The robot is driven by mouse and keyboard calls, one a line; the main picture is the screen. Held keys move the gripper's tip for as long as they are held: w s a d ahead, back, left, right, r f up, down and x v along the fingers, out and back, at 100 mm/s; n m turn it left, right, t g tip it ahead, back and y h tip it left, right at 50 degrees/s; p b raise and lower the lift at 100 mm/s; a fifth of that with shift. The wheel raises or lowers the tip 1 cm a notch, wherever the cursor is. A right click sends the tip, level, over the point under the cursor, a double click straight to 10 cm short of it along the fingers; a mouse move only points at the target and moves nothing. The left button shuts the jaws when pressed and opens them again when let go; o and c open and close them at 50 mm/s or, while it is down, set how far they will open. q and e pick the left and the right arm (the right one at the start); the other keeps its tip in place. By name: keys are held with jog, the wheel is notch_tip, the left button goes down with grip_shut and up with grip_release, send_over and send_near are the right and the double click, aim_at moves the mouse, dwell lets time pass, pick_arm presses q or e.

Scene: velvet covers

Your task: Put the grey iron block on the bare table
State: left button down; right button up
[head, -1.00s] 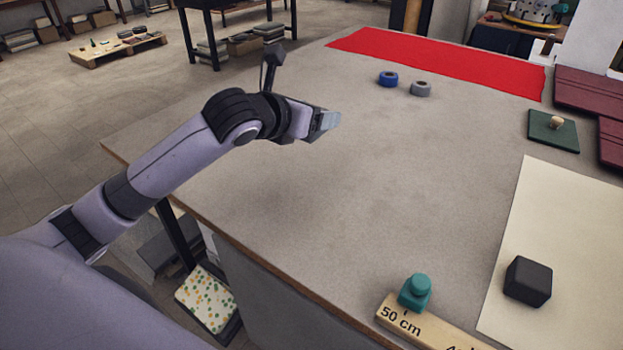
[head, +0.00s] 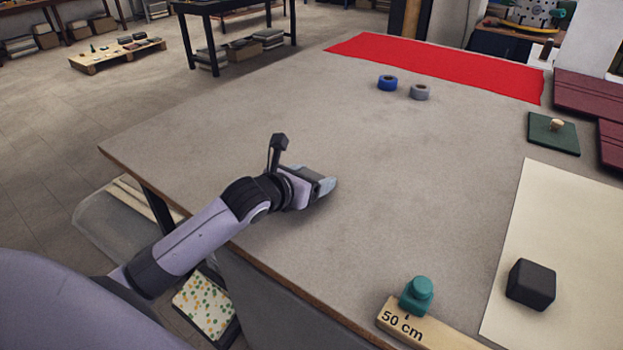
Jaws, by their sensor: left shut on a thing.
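My left gripper (head: 324,187) is low over the bare grey table (head: 400,170), left of its middle. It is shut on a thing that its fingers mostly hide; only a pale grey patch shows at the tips. I cannot tell clearly whether this is the grey iron block, or whether it touches the table. A dark, nearly black cube (head: 531,285) rests on the cream sheet (head: 570,220) at the right. My right gripper is not in view.
A red cloth (head: 440,65) lies at the far edge, with blue (head: 387,82) and grey (head: 420,92) rings before it. A green board (head: 553,133) is at the right. The table's middle is clear.

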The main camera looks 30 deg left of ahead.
pick_arm(q)
jog(key=shift+r, duration=0.15)
jog(key=c, duration=0.5)
grip_release()
jog(key=shift+f, duration=0.35)
jog(key=o, duration=0.4)
jog(key=shift+r, duration=0.1)
jog(key=shift+r, duration=0.1)
jog(key=v, duration=1.2)
jog(key=shift+s, duration=0.1)
